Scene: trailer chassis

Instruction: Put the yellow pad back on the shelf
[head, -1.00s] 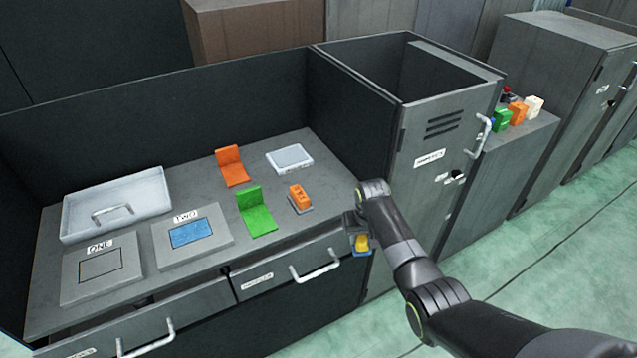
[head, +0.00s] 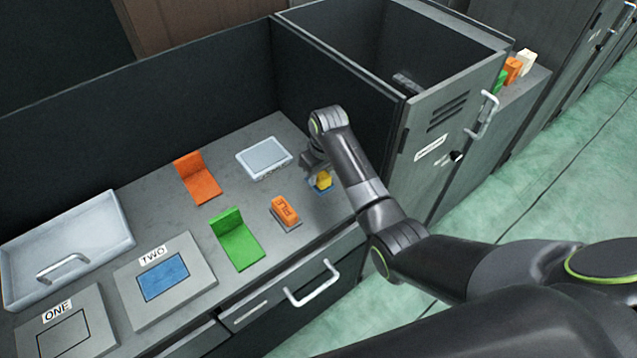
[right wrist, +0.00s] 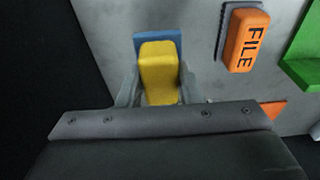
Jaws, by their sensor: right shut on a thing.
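My right gripper (head: 318,176) is shut on the yellow pad (head: 324,181), which has a blue base. In the right wrist view the yellow pad (right wrist: 158,72) sits between the fingers, with the blue part (right wrist: 158,38) showing at its far end. The gripper is over the right end of the grey worktop (head: 330,207), right of the orange FILE block (head: 285,210). I cannot tell whether the blue base touches the worktop. No surface in view is labelled as the shelf. My left gripper is not in view.
A green bracket (head: 236,240), an orange bracket (head: 198,178) and a pale box (head: 264,157) stand on the worktop. A tray (head: 95,235) lies at left. A dark partition and an open-topped cabinet (head: 420,150) rise close to my right arm. Coloured blocks (head: 512,70) stand beyond the cabinet.

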